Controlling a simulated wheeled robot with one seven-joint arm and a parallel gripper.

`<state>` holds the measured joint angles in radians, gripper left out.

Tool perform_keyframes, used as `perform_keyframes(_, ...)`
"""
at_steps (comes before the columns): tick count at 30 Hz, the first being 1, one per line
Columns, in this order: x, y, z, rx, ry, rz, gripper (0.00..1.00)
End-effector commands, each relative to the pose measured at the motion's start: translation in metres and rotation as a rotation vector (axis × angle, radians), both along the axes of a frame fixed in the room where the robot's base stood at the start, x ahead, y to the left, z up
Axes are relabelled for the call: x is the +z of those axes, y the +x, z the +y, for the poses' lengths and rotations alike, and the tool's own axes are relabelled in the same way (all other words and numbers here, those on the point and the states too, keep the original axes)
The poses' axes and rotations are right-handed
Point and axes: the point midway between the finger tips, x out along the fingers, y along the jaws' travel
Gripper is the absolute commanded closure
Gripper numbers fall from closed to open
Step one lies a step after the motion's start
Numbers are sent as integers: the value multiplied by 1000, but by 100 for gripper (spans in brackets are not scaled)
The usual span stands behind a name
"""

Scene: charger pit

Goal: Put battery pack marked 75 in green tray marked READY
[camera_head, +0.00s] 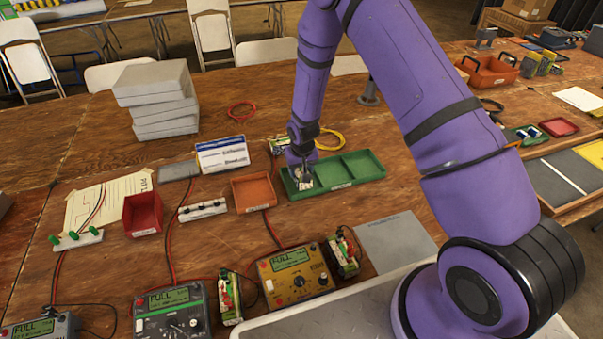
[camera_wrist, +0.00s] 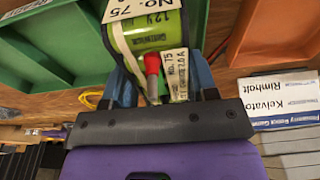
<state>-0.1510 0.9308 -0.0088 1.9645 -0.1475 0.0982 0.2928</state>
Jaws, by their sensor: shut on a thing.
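The battery pack marked No. 75 (camera_wrist: 145,38) is green with a white label, and a red-capped lead and a paper tag hang at its end. My gripper (camera_wrist: 160,84) is shut on it, with one finger on each side. In the head view my gripper (camera_head: 301,160) points down over the left compartment of the green tray (camera_head: 362,165), and the pack (camera_head: 304,180) shows below it there. I cannot tell whether the pack touches the tray floor. The tray's front label is too small to read. The tray (camera_wrist: 38,62) also shows at left in the wrist view.
An orange tray (camera_head: 254,192) stands just left of the green one, and a red tray (camera_head: 142,214) further left. Chargers reading FULL (camera_head: 290,278) line the front, with packs beside some. Another pack (camera_head: 279,144) and a yellow cable (camera_head: 330,140) lie behind the green tray.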

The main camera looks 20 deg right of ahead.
Motion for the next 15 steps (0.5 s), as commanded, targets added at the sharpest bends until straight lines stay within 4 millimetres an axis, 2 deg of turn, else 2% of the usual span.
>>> perform_keyframes(8, -1, 14, -8, 0, 0, -1, 94)
perform_keyframes(15, -32, 14, -8, 1, -1, 1, 94)
